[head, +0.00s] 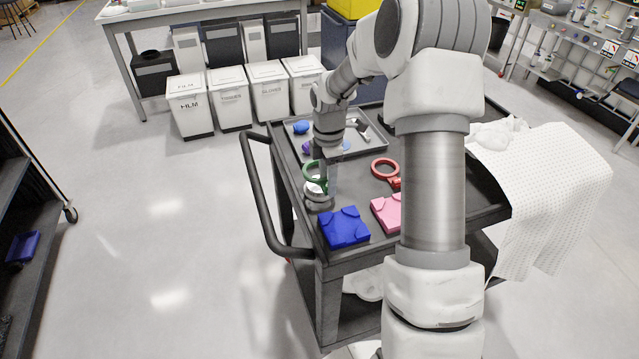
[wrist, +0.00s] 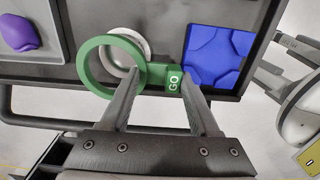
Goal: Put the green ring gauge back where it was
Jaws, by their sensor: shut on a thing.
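The green ring gauge (wrist: 91,68) has a round ring and a flat handle marked GO. My gripper (wrist: 162,77) is shut on the handle, one finger on each side, with the ring to the left in the wrist view. In the head view the green ring gauge (head: 307,172) is partly hidden by my gripper (head: 328,188) over the left side of the dark cart (head: 318,233). A round silver piece (wrist: 132,42) shows through and behind the ring; it also shows in the head view (head: 317,200). I cannot tell whether the gauge touches it.
A blue block (head: 343,227) and a pink block (head: 387,214) lie at the cart's near edge. A red ring gauge (head: 384,166) lies right of my gripper. A grey tray (head: 375,146) with small blue and purple objects is at the back. A raised rim edges the cart.

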